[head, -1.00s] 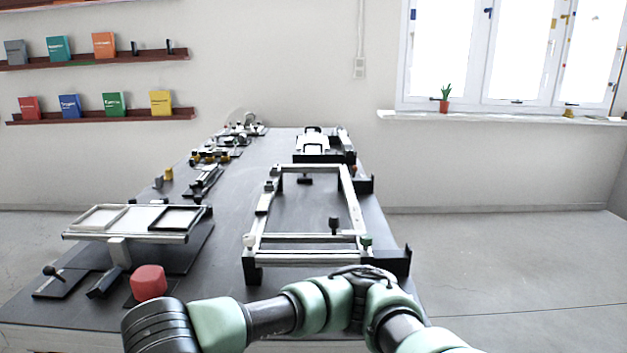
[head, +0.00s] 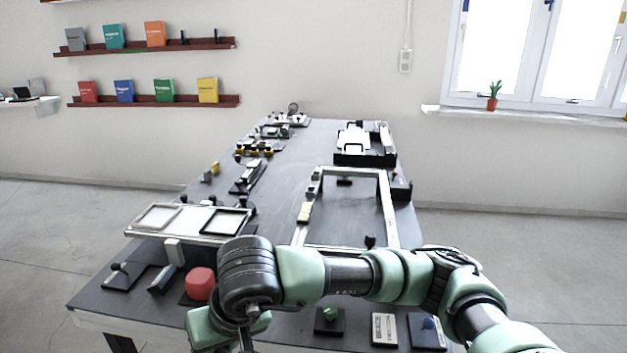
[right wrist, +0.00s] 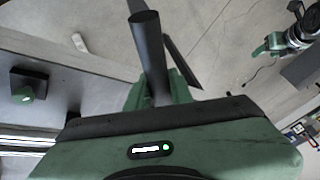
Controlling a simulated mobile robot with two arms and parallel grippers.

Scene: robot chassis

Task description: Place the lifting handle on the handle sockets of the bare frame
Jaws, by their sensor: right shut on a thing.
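The bare frame (head: 390,215) is a silver rectangle on the dark table in the head view. My arm hides its near end, and I cannot make out its handle sockets. In the right wrist view my right gripper (right wrist: 152,95) is shut on a dark round bar, which looks like the lifting handle (right wrist: 149,45). The bar juts out beyond the green fingers, and its other end is hidden. In the head view my right arm crosses in front of the frame; the gripper and handle cannot be made out there. My left gripper is not in view.
A two-panel tray (head: 190,222) and a red knob (head: 200,283) stand at the left. A white-topped unit (head: 354,140) stands behind the frame. The table's middle is mostly clear.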

